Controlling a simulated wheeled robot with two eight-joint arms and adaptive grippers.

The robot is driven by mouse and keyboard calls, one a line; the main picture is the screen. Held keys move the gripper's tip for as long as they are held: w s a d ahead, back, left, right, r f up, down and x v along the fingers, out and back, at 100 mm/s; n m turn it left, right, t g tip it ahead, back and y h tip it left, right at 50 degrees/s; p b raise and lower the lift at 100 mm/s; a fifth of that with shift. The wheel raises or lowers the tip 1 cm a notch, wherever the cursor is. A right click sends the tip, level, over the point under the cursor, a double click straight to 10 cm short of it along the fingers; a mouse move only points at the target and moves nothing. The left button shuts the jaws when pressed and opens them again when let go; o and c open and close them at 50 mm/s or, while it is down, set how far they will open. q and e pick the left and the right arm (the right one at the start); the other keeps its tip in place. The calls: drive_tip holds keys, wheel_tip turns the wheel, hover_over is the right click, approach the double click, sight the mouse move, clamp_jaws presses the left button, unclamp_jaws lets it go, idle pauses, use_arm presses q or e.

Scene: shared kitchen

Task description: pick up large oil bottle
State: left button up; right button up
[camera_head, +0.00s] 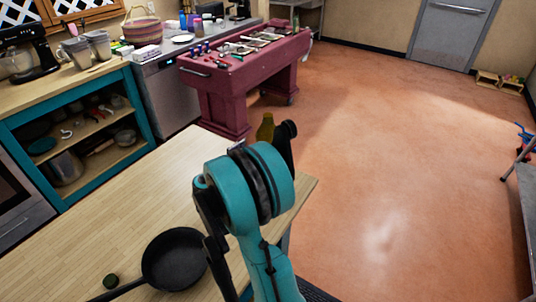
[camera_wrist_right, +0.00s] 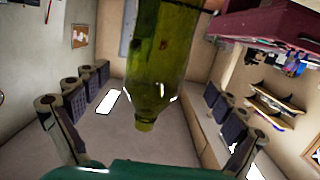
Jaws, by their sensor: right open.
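The large oil bottle (camera_head: 265,127) is olive green. In the head view only its upper part shows, near the far right corner of the wooden table; my right arm hides the rest. In the right wrist view the bottle (camera_wrist_right: 160,50) appears neck-down, with its yellowish-green cap low in the picture. My right gripper (camera_wrist_right: 158,82) is open, with one finger on each side of the bottle; whether either pad touches it I cannot tell. In the head view a dark finger shows just right of the bottle. My left gripper is not in view.
The table's middle is bare. A maroon cart (camera_head: 222,88) with utensils stands beyond. Open floor (camera_head: 400,170) lies to the right.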

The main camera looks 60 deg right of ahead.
drive_tip(key=d+b, duration=0.1)
drive_tip(key=d, duration=0.5)
drive_tip(key=shift+s+d+f+b, duration=0.2)
drive_tip(key=shift+f+b, duration=0.1)
drive_tip(key=shift+f, duration=0.1)
drive_tip(key=shift+a, duration=0.1)
drive_tip(key=c, duration=1.3)
